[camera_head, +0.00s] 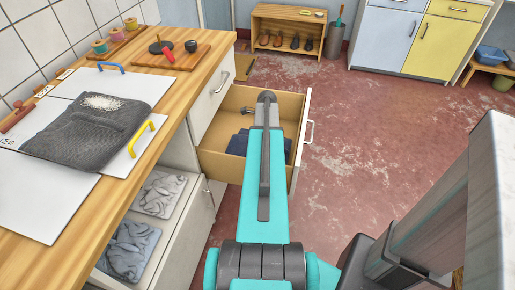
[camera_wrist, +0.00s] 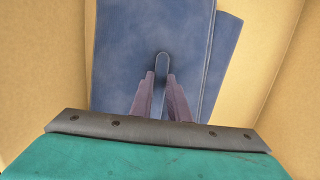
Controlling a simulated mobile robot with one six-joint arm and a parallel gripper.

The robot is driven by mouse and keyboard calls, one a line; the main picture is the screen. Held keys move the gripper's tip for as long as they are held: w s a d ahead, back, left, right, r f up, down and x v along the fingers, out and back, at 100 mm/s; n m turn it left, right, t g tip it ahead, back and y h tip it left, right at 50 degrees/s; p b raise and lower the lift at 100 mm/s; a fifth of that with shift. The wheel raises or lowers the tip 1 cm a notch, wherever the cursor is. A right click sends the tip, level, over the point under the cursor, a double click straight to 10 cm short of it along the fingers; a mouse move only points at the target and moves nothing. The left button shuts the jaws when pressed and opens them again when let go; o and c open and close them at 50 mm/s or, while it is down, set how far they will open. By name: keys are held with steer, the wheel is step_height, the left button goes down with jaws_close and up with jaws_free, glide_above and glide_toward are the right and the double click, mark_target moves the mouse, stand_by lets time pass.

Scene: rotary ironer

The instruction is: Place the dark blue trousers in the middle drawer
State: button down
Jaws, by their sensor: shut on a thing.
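The dark blue trousers (camera_head: 238,143) lie folded inside an open drawer (camera_head: 218,166) with a tan interior and a white front. In the wrist view the trousers (camera_wrist: 125,45) rest flat between the drawer's side walls, with one layer jutting out at the right. My gripper (camera_wrist: 162,78) is inside the drawer, its two fingers shut on a raised fold of the trousers. In the head view my arm covers the gripper and part of the trousers.
A white drawer front (camera_head: 210,98) stands beside the open drawer. A folded dark grey garment (camera_head: 85,138) with a whitish patch lies on a white board (camera_head: 38,205) on the wooden counter. Grey folded cloths (camera_head: 160,194) lie in an open compartment below. The red floor (camera_head: 375,125) is clear.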

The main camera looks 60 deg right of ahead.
steer(key=shift+f, duration=1.3)
steer(key=shift+f, duration=0.1)
steer(key=c, duration=1.7)
jaws_free()
steer(key=shift+s+d+r, duration=0.1)
steer(key=shift+s+r, duration=0.15)
steer(key=shift+r, duration=1.75)
steer(key=shift+s+d+r, duration=0.1)
steer(key=shift+s+r, duration=0.2)
steer(key=shift+r, duration=1.75)
steer(key=shift+s+r, duration=0.25)
steer(key=shift+r, duration=1.75)
steer(key=shift+w, duration=0.1)
